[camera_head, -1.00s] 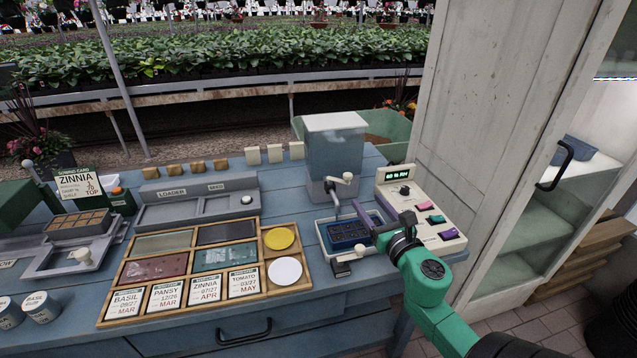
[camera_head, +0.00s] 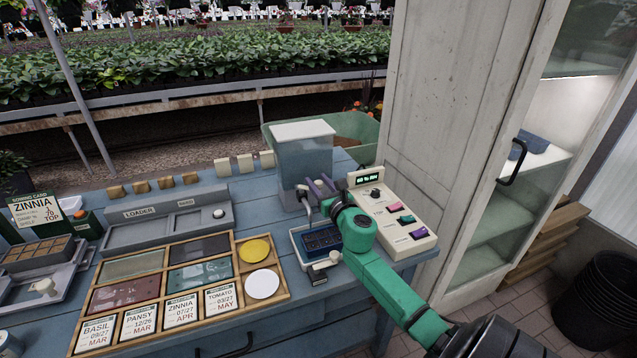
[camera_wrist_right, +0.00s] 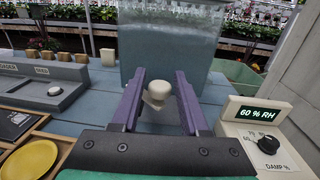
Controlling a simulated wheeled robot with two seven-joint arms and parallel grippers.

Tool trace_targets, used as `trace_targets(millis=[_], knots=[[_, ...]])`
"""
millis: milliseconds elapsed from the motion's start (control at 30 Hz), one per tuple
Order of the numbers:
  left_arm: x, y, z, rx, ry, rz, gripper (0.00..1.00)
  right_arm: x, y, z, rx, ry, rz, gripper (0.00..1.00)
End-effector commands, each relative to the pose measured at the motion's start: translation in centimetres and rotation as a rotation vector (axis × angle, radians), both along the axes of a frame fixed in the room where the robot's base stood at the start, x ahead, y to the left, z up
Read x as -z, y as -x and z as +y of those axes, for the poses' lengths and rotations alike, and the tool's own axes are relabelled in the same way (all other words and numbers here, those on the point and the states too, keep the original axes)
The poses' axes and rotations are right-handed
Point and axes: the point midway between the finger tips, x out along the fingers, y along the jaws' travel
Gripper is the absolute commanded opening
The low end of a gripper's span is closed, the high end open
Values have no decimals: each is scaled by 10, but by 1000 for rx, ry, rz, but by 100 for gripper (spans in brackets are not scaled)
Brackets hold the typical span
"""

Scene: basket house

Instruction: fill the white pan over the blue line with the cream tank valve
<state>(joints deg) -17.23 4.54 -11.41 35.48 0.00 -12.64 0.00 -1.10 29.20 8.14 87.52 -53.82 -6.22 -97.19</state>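The clear tank (camera_head: 304,160) with a white lid stands at the back of the bench and holds water. Its cream valve knob (camera_wrist_right: 157,93) shows in the right wrist view, on the tank's front. My right gripper (camera_head: 321,184) is open, its two purple fingers (camera_wrist_right: 160,82) on either side of the knob with gaps showing. In the head view the gripper largely hides the knob. The white pan (camera_head: 294,240) sits below, in front of the tank, with a dark blue celled tray (camera_head: 321,239) in it. I cannot make out the blue line or water level. My left gripper is out of view.
A cream control box (camera_head: 396,215) with a "60 %" display and coloured buttons stands close right of my right gripper. A wooden seed tray (camera_head: 178,290) and the grey loader (camera_head: 165,213) lie left. A tall pale cabinet (camera_head: 450,130) stands right.

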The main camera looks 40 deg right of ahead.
Motion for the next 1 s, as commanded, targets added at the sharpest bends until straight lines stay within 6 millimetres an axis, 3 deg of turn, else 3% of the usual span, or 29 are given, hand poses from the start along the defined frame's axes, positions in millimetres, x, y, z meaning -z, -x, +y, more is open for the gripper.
trace_targets(millis=[33, 100, 567, 767, 1000], knots=[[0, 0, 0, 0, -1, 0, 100, 0, 0, 0, 0, 0, 0, 20], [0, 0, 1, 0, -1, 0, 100, 0, 0, 0, 0, -1, 0, 0], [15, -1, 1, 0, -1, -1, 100, 4, -2, -4, -74, 6, 2, 0], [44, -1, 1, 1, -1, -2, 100, 8, -6, -10, -200, 7, 0, 0], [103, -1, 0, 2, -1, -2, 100, 12, -13, -18, -397, 5, -2, 0]])
